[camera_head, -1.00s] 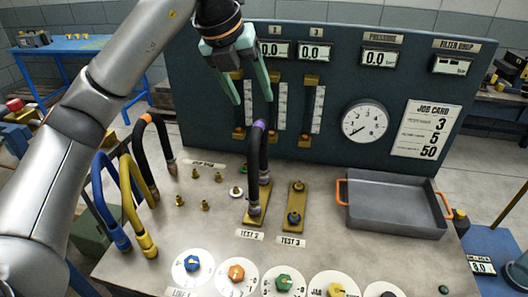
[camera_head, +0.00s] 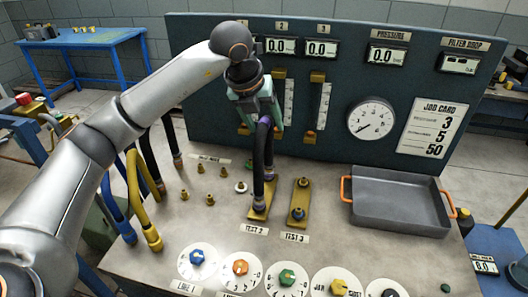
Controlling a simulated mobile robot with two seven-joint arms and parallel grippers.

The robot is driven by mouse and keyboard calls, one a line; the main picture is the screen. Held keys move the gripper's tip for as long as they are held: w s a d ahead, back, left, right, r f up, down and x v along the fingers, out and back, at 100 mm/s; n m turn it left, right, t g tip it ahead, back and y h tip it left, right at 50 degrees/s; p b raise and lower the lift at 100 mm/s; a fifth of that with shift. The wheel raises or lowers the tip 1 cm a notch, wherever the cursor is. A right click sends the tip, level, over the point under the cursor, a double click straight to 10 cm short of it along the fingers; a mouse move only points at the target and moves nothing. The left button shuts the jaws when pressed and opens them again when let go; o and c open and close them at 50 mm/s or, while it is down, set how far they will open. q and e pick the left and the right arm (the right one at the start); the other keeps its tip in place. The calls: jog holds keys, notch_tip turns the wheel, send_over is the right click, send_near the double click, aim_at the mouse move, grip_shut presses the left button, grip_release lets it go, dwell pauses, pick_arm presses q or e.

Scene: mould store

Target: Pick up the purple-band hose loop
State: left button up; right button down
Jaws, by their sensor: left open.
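The purple-band hose loop (camera_head: 258,155) is a black arched hose standing upright on the brass TEST 2 plate (camera_head: 259,212). Its purple band (camera_head: 265,121) is at the top of the arch, and its lower ends meet fittings on the plate. My left gripper (camera_head: 262,122) comes down from above with green fingers, open, at the top of the loop. The fingers appear to be on either side of the band; I cannot tell whether they touch it. My arm partly hides the other hose loops to the left. My right gripper is not in view.
Blue (camera_head: 115,208) and yellow (camera_head: 140,200) hose loops, with black hose beside them, stand on the left. The brass TEST 3 plate (camera_head: 297,218) is just right of the loop. A grey tray with orange handles (camera_head: 395,222) sits further right. The gauge panel (camera_head: 340,145) rises behind.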

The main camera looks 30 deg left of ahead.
pick_arm(q)
jog(key=shift+w+f, duration=0.1)
jog(key=shift+f, duration=0.1)
grip_shut()
dwell(0.4)
jog(key=shift+r, duration=0.1)
